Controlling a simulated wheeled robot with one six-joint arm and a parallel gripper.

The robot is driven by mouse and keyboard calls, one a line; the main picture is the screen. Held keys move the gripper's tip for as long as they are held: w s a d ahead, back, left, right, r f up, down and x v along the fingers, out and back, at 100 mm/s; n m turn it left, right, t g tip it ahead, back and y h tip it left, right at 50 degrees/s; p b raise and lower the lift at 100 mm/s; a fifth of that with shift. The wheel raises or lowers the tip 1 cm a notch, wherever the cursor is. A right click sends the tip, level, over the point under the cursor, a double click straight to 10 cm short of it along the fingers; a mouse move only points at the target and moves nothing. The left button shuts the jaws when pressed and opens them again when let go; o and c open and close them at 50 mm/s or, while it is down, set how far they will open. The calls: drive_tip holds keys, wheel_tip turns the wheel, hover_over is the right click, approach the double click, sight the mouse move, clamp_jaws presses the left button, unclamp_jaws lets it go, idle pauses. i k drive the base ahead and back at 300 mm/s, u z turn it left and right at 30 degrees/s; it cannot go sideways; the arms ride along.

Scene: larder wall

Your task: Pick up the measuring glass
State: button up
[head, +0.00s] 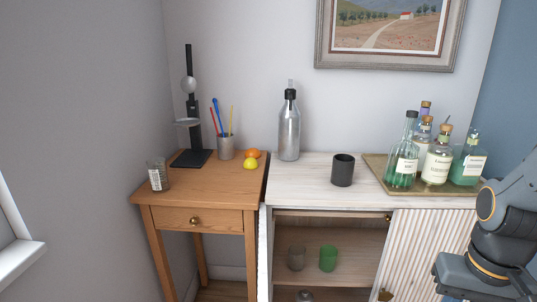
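The measuring glass (157,175) is a clear, slightly dark tumbler with a white printed scale on its side. It stands upright on the front left corner of the small wooden table (198,187), in the left of the head view. Nothing touches it. Part of my arm shows at the lower right, far from the glass, in front of the white cabinet. The fingers of my gripper do not show.
Behind the glass stand a black stand (192,157) and a pencil cup (225,147). Fruits (251,163) lie near the table's right edge. A white cabinet (300,190) bears a bottle (289,130), a dark cup (343,170) and a bottle tray (378,178). A wall is close left.

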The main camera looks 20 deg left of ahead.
sight(157, 171)
drive_tip(key=u, duration=1.7)
drive_tip(key=k, duration=0.4)
drive_tip(key=u, duration=0.65)
drive_tip(key=i, duration=0.8)
drive_tip(key=z, duration=0.7)
